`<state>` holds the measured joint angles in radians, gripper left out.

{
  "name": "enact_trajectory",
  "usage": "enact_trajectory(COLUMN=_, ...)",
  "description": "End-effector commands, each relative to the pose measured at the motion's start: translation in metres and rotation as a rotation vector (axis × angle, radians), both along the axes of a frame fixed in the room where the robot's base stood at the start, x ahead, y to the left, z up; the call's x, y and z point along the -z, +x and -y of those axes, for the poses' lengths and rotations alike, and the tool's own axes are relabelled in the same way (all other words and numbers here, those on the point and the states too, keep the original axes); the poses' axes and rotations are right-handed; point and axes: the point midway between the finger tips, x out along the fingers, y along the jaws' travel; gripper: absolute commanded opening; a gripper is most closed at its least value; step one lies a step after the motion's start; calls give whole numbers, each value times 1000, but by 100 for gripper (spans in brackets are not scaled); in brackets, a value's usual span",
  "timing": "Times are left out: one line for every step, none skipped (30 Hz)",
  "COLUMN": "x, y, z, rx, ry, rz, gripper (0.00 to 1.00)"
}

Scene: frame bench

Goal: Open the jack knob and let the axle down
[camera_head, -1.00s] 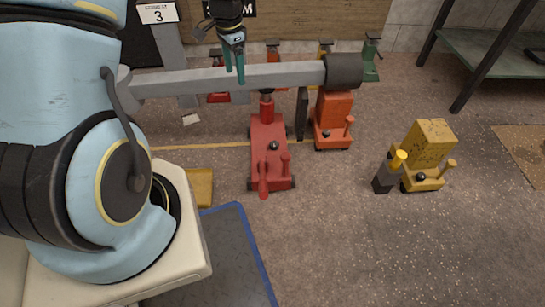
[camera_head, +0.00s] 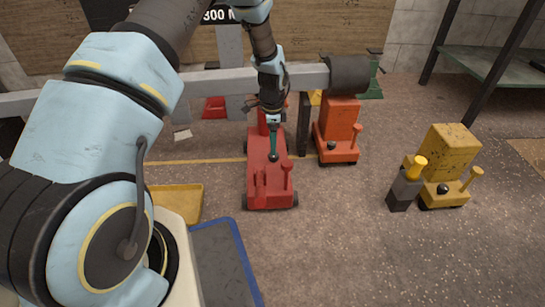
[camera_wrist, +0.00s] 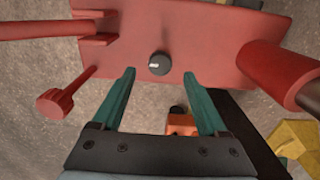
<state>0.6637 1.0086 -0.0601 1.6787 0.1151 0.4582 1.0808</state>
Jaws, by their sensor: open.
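The red jack (camera_head: 255,195) stands on the floor under the grey axle beam (camera_head: 215,82), which ends in a dark hub (camera_head: 348,74) at the right. Its round black knob (camera_wrist: 159,64) sits on the red top face. My gripper (camera_head: 273,153) points down over the jack. In the wrist view, my gripper (camera_wrist: 159,73) has its green fingers spread apart, with the knob between and just beyond the tips; I cannot tell whether they touch it. The arm hides part of the beam and the jack's post in the head view.
An orange jack (camera_head: 338,135) stands right of the red one. A yellow jack (camera_head: 450,150) and a dark post with a yellow top (camera_head: 404,187) stand farther right. A yellow tray (camera_head: 176,201) and a blue-edged mat (camera_head: 222,260) lie near my base. Floor at front right is clear.

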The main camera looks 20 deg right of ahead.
Motion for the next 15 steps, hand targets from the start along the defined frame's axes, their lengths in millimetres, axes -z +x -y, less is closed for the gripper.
enact_trajectory(x=15, y=0, z=0, rx=0, ry=1, rz=-1, gripper=76)
enact_trajectory(x=20, y=0, z=0, rx=0, ry=0, rz=-1, gripper=76)
enact_trajectory(x=27, y=0, z=0, rx=-1, ry=0, rz=-1, gripper=76)
enact_trajectory(x=31, y=0, z=0, rx=-1, ry=0, rz=-1, gripper=76)
enact_trajectory(x=35, y=0, z=0, rx=-1, ry=0, rz=0, gripper=76)
enact_trajectory(x=40, y=0, z=0, rx=-2, ry=0, rz=0, gripper=76)
enact_trajectory(x=43, y=0, z=0, rx=-2, ry=0, rz=0, gripper=76)
enact_trajectory(x=45, y=0, z=0, rx=-2, ry=0, rz=0, gripper=76)
enact_trajectory(x=48, y=0, z=0, rx=-2, ry=0, rz=0, gripper=76)
enact_trajectory(x=49, y=0, z=0, rx=-2, ry=0, rz=0, gripper=76)
enact_trajectory(x=51, y=0, z=0, rx=-2, ry=0, rz=0, gripper=76)
enact_trajectory(x=52, y=0, z=0, rx=-1, ry=0, rz=0, gripper=76)
enact_trajectory(x=52, y=0, z=0, rx=-1, ry=0, rz=0, gripper=76)
enact_trajectory(x=53, y=0, z=0, rx=-1, ry=0, rz=0, gripper=76)
enact_trajectory(x=53, y=0, z=0, rx=-1, ry=0, rz=0, gripper=76)
